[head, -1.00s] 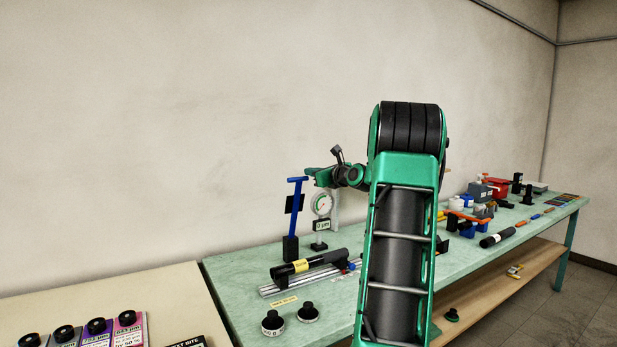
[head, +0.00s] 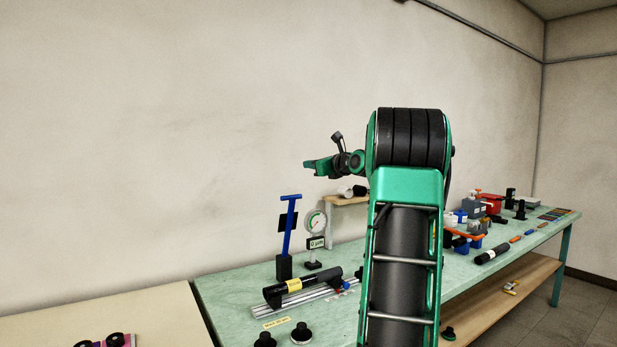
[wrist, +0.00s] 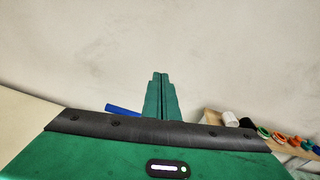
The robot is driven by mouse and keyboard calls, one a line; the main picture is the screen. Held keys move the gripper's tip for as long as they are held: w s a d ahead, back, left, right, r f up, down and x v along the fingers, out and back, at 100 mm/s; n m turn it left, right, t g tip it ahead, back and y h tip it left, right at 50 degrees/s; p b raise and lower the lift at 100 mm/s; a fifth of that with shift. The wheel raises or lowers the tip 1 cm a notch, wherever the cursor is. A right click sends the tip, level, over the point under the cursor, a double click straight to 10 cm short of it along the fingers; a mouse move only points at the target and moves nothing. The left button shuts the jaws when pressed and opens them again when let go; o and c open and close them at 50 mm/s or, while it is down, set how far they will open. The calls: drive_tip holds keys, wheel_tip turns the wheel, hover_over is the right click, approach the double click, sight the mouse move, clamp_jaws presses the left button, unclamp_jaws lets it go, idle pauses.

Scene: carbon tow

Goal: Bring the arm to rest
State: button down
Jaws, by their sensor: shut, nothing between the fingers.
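My green gripper (head: 308,166) is raised above the bench, near the back wall, and points left in the head view. In the wrist view its two fingers (wrist: 160,76) lie together with only a thin seam between them, so it is shut and empty. My large green and black arm link covers the middle of the bench in the head view. The green bench (head: 232,287) runs from front left to back right below the arm.
A blue T-handled post (head: 289,228) and a dial gauge (head: 315,228) stand below the gripper. A black cylinder (head: 305,287) lies on a metal rail. Several tools crowd the bench's right. The space above the bench at left is clear.

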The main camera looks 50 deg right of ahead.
drive_tip(key=shift+a, duration=0.1)
idle(0.4)
drive_tip(key=s+a+f+n+g+y, duration=0.1)
drive_tip(key=s+a+f+n+g, duration=0.25)
drive_tip(key=a+f+n, duration=0.5)
drive_tip(key=s+a+f+n+g+y, duration=0.1)
drive_tip(key=s+a+f+n+g, duration=0.3)
drive_tip(key=a+f, duration=0.65)
drive_tip(key=s+a+f+n+g, duration=0.3)
drive_tip(key=s+a+f+n, duration=0.2)
drive_tip(key=s, duration=0.5)
drive_tip(key=s+a+f+n+g+y, duration=0.1)
drive_tip(key=s+a+f+n+g, duration=0.2)
drive_tip(key=s, duration=0.7)
drive_tip(key=s+a+f+n+g+y, duration=0.1)
drive_tip(key=s+a+f+n+g, duration=0.2)
drive_tip(key=s+a+f+n, duration=0.4)
drive_tip(key=s+a+n, duration=0.3)
drive_tip(key=a, duration=0.2)
drive_tip(key=shift+s, duration=0.25)
